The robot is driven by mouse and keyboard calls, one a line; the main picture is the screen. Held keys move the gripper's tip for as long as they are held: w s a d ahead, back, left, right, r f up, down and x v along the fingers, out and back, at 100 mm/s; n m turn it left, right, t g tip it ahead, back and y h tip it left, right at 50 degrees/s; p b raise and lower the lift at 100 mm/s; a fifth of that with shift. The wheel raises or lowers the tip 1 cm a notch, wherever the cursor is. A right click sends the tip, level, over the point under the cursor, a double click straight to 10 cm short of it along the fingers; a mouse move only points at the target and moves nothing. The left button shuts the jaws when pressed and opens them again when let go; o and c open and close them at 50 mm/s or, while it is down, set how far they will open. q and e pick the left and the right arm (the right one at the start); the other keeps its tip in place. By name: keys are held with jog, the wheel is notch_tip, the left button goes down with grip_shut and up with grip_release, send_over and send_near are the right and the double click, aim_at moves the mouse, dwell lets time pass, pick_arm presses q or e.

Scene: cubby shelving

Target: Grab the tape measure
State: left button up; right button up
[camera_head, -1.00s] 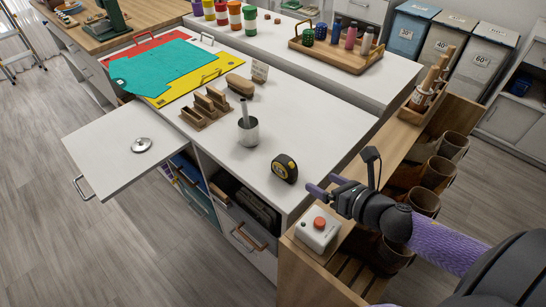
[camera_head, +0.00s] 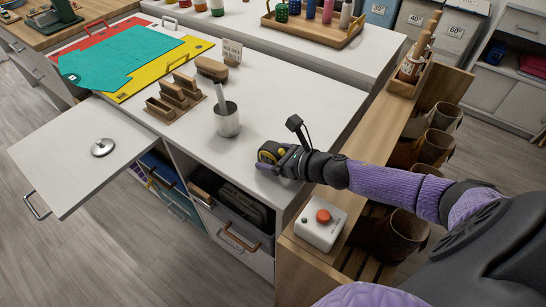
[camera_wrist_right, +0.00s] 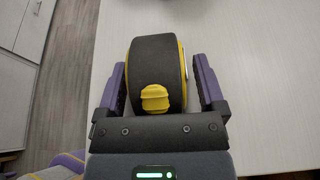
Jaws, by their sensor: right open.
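The yellow and black tape measure (camera_head: 268,153) stands on the white counter near its front right edge. It also shows in the right wrist view (camera_wrist_right: 158,75), between the two purple fingers. My right gripper (camera_head: 272,164) is around the tape measure and open, with a finger on either side. In the right wrist view the right gripper (camera_wrist_right: 162,85) shows a small gap on each side of the tape measure. In the head view the gripper hides part of it. My left gripper is not in view.
A metal cup (camera_head: 228,122) with a pestle stands behind the tape measure to the left. A white box with a red button (camera_head: 322,217) sits in front of my right arm. A wooden shelf with brown boots (camera_head: 438,145) is at the right.

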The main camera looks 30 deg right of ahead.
jog(key=shift+c, duration=0.3)
grip_shut()
jog(key=shift+r, duration=0.1)
